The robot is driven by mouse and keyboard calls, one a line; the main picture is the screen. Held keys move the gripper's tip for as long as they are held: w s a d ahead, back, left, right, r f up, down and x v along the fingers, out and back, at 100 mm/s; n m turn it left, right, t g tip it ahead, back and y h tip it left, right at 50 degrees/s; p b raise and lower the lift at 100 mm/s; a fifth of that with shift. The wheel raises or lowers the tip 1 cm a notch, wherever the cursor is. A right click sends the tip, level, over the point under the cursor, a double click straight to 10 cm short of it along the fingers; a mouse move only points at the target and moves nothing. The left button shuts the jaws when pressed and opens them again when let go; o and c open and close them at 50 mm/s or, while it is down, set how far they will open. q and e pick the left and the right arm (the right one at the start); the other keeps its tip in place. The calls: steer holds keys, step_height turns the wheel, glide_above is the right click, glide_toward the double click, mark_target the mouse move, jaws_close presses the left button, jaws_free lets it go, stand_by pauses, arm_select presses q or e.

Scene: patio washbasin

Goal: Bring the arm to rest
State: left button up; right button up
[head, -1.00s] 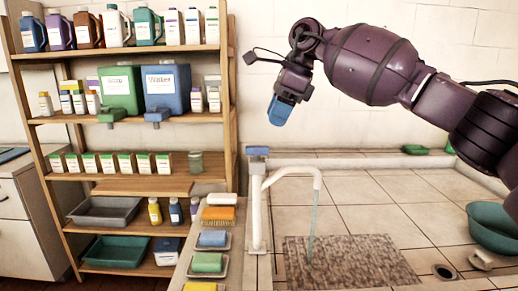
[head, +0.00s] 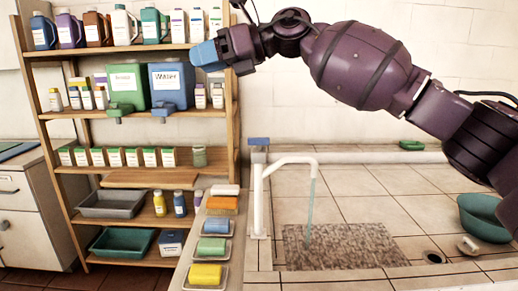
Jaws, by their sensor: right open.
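My right arm comes in from the right edge, raised over the tiled counter (head: 380,205). My right gripper (head: 205,55), with blue fingertips, points left at the height of the shelf's upper boards. It overlaps the right edge of the shelf in the picture. It is open, and I see nothing held in it. The gap between its fingers is hard to make out from this side. My left gripper is not in view.
A wooden shelf (head: 150,48) with bottles, a green canister (head: 127,84) and a blue water canister (head: 171,82) stands at left. A white tap (head: 258,205) runs water onto a speckled slab (head: 345,248). Soap dishes, including one with yellow soap (head: 205,273), line the ledge. A green bowl (head: 482,215) sits right.

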steer(key=s+d+f+n+t+h, duration=0.1)
steer(key=d+f+n+t+h, duration=0.1)
steer(key=d+f+n+t, duration=0.7)
steer(key=s+d+f+n+t+h+p, duration=0.1)
steer(key=s+d+f+n+t+h, duration=0.3)
steer(key=f+n, duration=0.95)
steer(key=w+d+f+n+t+h, duration=0.1)
steer(key=d+f+n+t, duration=0.3)
steer(key=d+f+n, duration=0.75)
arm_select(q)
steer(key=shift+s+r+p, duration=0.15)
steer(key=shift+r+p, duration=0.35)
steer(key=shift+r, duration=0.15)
arm_select(e)
steer(key=s+d+f+m+g+h, duration=0.2)
steer(key=s+d+f+m, duration=0.1)
steer(key=s+f, duration=0.7)
steer(key=s+d+f+m+g+h, duration=0.2)
steer(key=s+d+f+m+h, duration=0.1)
steer(key=s+f, duration=0.7)
steer(key=s+d+f+m+g+h, duration=0.2)
steer(key=s+d+f+m, duration=0.3)
steer(key=s+f, duration=0.5)
steer(key=shift+s+d+f+g+h, duration=0.35)
steer(key=shift+s+d, duration=0.45)
steer(key=shift+s, duration=0.35)
